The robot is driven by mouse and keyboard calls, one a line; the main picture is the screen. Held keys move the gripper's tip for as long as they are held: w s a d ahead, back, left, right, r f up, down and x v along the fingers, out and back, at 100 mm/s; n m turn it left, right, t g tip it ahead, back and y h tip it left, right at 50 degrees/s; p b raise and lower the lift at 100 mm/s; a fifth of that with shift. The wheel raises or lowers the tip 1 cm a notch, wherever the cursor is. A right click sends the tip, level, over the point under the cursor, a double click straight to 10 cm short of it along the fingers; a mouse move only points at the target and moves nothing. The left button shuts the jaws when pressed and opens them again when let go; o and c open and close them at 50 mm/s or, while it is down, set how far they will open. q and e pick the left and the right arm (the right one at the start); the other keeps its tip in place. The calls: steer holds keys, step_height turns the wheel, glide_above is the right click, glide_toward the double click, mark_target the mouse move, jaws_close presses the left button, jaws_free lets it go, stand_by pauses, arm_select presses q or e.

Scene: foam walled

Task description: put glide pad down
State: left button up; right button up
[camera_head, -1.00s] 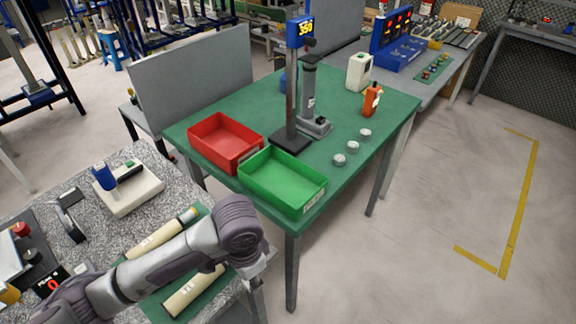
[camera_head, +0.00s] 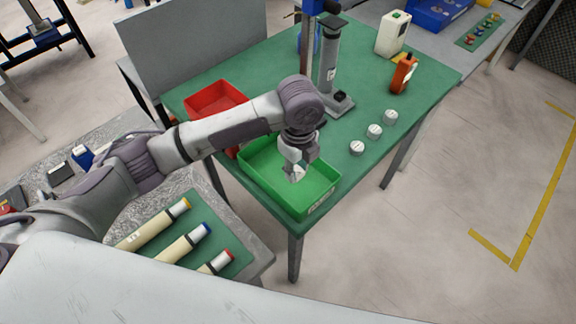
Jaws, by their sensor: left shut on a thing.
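My left gripper (camera_head: 298,162) points down over the green bin (camera_head: 322,198), its fingers low and level with the bin's opening. It is shut on a small whitish thing at the fingertips, most likely the glide pad (camera_head: 296,174), largely covered by the fingers. I cannot tell whether the pad touches the bin floor. Several round grey-white discs stand in a row on the green table right of the bin: a near one (camera_head: 357,148), a middle one (camera_head: 374,131) and a far one (camera_head: 390,117). My right gripper is not in view.
A red bin (camera_head: 212,97) sits left of the green bin, partly behind my arm. A grey column stand (camera_head: 329,60), an orange device (camera_head: 403,74) and a white box (camera_head: 393,33) stand further back. Tubes (camera_head: 183,243) lie on the side bench.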

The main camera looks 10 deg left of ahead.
arm_select(q)
steer(key=w+a+f, duration=0.2)
steer(key=w, duration=0.1)
steer(key=shift+w+a+f+p, duration=0.25)
steer(key=shift+a+f+p, duration=0.05)
steer(key=shift+a, duration=0.05)
steer(key=shift+w+f, duration=0.1)
steer(key=shift+f, duration=0.1)
step_height(320, 180, down, 3)
steer(key=shift+a+f+p, duration=0.1)
steer(key=shift+p, duration=0.45)
steer(key=shift+f, duration=0.35)
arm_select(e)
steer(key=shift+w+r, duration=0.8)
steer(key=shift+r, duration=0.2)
arm_select(q)
steer(key=shift+f, duration=0.1)
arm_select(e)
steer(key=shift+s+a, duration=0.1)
arm_select(q)
steer(key=o, duration=0.9)
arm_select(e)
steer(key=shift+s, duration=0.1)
arm_select(q)
step_height(320, 180, up, 12)
steer(key=shift+r+b, duration=0.2)
steer(key=shift+b, duration=0.65)
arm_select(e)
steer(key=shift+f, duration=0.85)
